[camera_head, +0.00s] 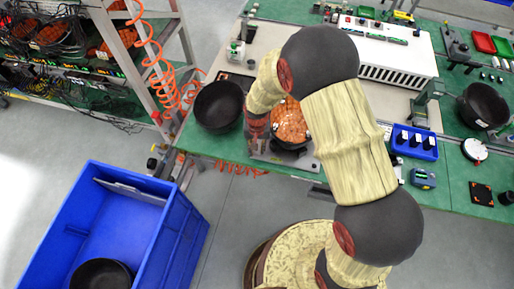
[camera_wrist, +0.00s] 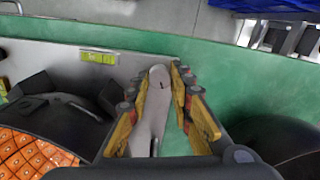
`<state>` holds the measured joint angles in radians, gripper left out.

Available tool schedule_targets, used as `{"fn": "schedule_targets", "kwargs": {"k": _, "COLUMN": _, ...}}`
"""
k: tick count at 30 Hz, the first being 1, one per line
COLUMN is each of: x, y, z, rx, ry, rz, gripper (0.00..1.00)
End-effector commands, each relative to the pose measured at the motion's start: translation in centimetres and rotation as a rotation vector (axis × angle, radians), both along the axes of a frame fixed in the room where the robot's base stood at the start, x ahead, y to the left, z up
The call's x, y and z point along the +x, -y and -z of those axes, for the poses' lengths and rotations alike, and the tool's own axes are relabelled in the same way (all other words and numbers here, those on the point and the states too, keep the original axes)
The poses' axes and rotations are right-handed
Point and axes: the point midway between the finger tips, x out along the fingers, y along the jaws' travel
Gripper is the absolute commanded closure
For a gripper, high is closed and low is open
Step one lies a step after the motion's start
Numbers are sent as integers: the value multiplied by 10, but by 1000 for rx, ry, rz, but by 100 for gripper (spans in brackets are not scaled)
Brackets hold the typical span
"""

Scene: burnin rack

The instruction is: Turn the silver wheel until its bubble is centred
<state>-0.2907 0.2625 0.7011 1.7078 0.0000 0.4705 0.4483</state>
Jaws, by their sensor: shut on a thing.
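My gripper (camera_wrist: 160,100) has its yellow-padded fingers on both sides of a light grey, round-topped piece (camera_wrist: 158,85), which looks like the silver wheel. It is shut on this piece. A small dark mark shows near its top. A yellow-green vial (camera_wrist: 98,57) sits on the edge of the grey plate, left of my fingers in the wrist view. Its bubble is too small to make out. Another yellow-green vial (camera_wrist: 3,88) is cut off at the left edge. In the head view my arm hides most of the gripper and the wheel.
A dark pan with orange, tile-patterned contents (camera_head: 290,122) stands on the grey plate, close to my arm. A black bowl (camera_head: 218,106) is to its left on the green bench (camera_head: 205,145). A blue bin (camera_head: 190,235) stands on the floor at lower left. Orange coiled hose (camera_head: 160,75) hangs nearby.

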Motion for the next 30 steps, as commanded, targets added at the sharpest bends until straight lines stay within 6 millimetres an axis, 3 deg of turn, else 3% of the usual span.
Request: {"fn": "schedule_targets", "kwargs": {"k": 30, "x": 0, "y": -2, "z": -1, "rx": 0, "ry": 2, "rz": -960, "gripper": 100}}
